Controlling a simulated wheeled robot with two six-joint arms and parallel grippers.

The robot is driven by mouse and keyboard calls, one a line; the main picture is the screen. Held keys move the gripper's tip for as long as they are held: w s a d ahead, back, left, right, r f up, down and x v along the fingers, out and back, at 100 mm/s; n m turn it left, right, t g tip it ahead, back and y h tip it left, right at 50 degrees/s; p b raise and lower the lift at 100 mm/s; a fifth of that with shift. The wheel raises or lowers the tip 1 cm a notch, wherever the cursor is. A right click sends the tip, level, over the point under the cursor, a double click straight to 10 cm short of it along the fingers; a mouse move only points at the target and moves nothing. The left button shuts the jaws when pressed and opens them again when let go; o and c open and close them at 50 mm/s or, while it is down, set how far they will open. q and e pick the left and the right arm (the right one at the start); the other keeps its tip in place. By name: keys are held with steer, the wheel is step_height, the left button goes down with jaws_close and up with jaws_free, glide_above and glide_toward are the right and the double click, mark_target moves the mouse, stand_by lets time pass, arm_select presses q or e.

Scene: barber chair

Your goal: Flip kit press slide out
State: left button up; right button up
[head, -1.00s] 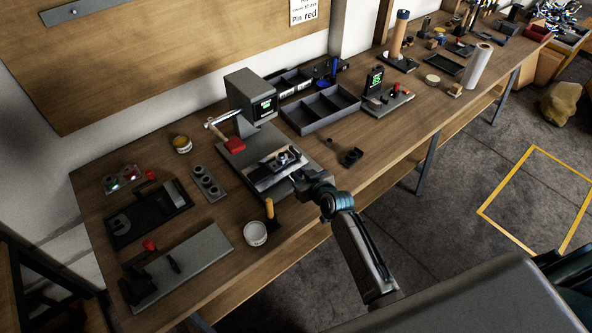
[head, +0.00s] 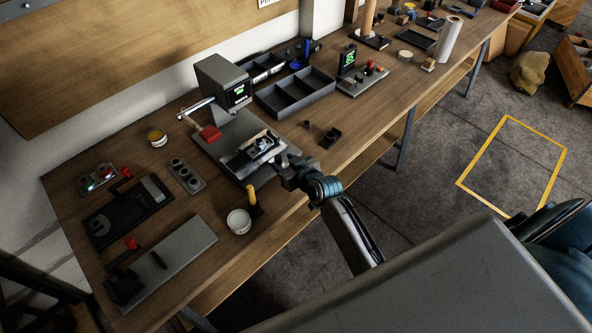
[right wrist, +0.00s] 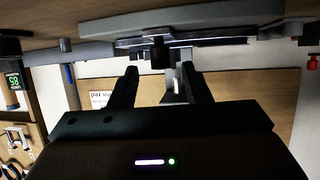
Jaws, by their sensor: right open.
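The grey press (head: 222,82) with a small green display and a red-ended lever (head: 209,132) stands on the bench. Its slide (head: 250,153), a light metal plate carrying a dark fixture (head: 262,144), lies on the press base. My right gripper (head: 282,163) is at the slide's front right end. In the right wrist view my right gripper (right wrist: 159,70) is open, with two dark fingers apart. A dark knob-like part (right wrist: 160,55) under a flat plate shows between and just beyond the fingertips; I cannot tell if they touch it. My left gripper is not in view.
A white cup (head: 239,221) and a yellow-handled tool (head: 252,197) stand near the bench's front edge, left of my arm. A divided grey tray (head: 297,92) is behind right. A small black block (head: 331,137) lies right of the press.

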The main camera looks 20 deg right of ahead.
steer(key=b+v, duration=0.1)
steer(key=v, duration=0.7)
steer(key=shift+s+b, duration=0.35)
steer(key=shift+s, duration=0.05)
steer(key=shift+d+r, duration=0.1)
